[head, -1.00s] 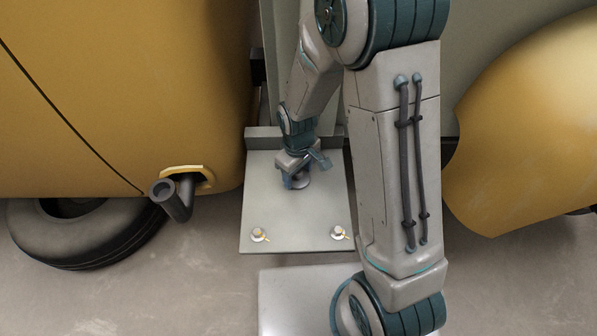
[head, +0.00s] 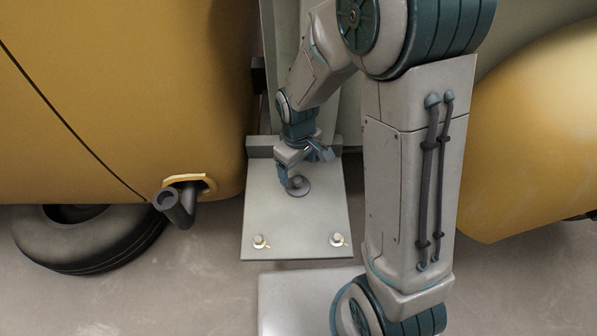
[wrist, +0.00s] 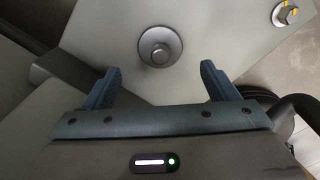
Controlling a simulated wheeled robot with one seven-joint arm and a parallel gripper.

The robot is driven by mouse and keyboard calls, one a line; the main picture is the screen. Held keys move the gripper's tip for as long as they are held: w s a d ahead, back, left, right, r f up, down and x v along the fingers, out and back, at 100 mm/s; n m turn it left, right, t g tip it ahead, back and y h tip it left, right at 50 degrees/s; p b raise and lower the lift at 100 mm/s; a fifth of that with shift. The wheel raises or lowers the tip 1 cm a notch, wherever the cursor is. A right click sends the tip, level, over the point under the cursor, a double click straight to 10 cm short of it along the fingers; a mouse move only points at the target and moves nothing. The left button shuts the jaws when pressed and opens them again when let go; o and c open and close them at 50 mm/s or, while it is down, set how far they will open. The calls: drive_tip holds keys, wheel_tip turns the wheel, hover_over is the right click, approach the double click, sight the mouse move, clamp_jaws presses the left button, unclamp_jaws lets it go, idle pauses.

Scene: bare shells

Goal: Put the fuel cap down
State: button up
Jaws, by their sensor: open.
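The fuel cap (head: 298,186) is a round grey disc with a raised knob. It lies flat on the light grey metal plate (head: 290,220), towards the plate's back part. The wrist view also shows the cap (wrist: 160,47), knob facing the camera, with bare plate around it. My gripper (head: 302,176) is just above and behind the cap in the head view. In the wrist view my gripper's two blue fingers (wrist: 162,82) are spread apart with nothing between them. The cap sits beyond the fingertips, apart from them.
Two bolts (head: 260,241) (head: 337,240) stand near the plate's front corners. A yellow vehicle body with an open filler pipe (head: 175,203) is to the left, above a tyre (head: 85,240). Another yellow rounded panel (head: 530,130) is at right. The plate's front middle is clear.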

sight(299, 180)
drive_tip(key=s+d+r+m+p, duration=0.1)
drive_tip(key=s+d+r+m, duration=0.15)
drive_tip(key=r, duration=0.35)
drive_tip(key=s+d+r+m, duration=0.1)
drive_tip(key=d+r, duration=0.3)
drive_tip(key=r, duration=0.2)
drive_tip(key=s+d+r+m+t, duration=0.1)
drive_tip(key=s+d+r+m, duration=0.4)
drive_tip(key=s, duration=0.3)
drive_tip(key=shift+s+d, duration=0.35)
drive_tip(key=shift+d, duration=0.1)
